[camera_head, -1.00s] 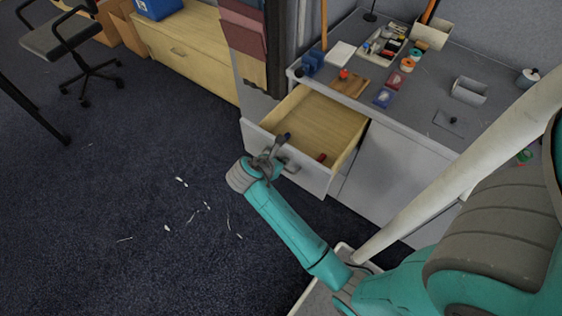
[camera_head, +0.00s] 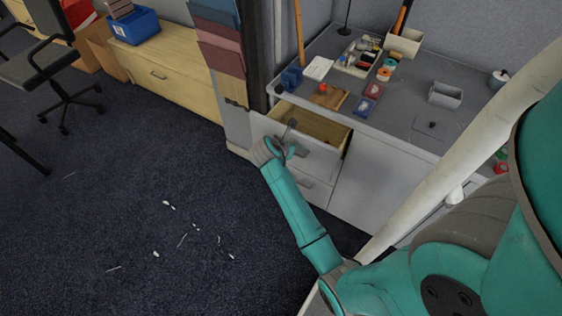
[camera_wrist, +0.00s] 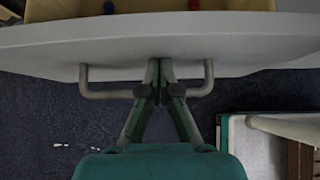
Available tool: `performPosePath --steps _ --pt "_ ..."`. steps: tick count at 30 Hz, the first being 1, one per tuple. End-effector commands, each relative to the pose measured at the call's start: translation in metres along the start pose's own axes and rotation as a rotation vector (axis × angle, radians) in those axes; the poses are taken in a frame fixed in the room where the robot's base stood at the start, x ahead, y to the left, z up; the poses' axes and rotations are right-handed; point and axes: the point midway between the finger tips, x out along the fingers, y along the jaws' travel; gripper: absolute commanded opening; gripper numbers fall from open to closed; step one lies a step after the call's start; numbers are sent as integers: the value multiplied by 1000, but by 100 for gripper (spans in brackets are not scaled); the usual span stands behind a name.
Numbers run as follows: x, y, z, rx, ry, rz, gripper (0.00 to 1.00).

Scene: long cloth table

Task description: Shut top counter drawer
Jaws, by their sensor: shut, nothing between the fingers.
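The top counter drawer (camera_head: 318,154) is partly open, with a strip of its wooden inside (camera_head: 312,122) showing behind the pale grey front. In the wrist view the drawer front (camera_wrist: 240,38) spans the picture, with its bar handle (camera_wrist: 103,94) below. My gripper (camera_head: 288,133) is at the outer face of the drawer front. In the wrist view its fingers (camera_wrist: 159,68) are shut together, empty, and meet the front between the two handle posts. The handle's middle is hidden behind the fingers.
The grey counter top (camera_head: 400,121) holds a white notepad (camera_head: 318,68), a blue holder (camera_head: 291,77) and several small items. A lower drawer (camera_head: 312,187) is shut. Dark carpet (camera_head: 110,200) with white scraps lies clear to the left.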

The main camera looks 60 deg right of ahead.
Motion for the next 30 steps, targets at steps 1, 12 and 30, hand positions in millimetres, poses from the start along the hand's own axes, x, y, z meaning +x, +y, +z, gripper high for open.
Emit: performPosePath --steps 1,12,30 --pt "11 -1 11 4 0 -4 0" --pt "73 0 68 2 0 -2 0" --pt "101 0 95 1 -4 1 0"
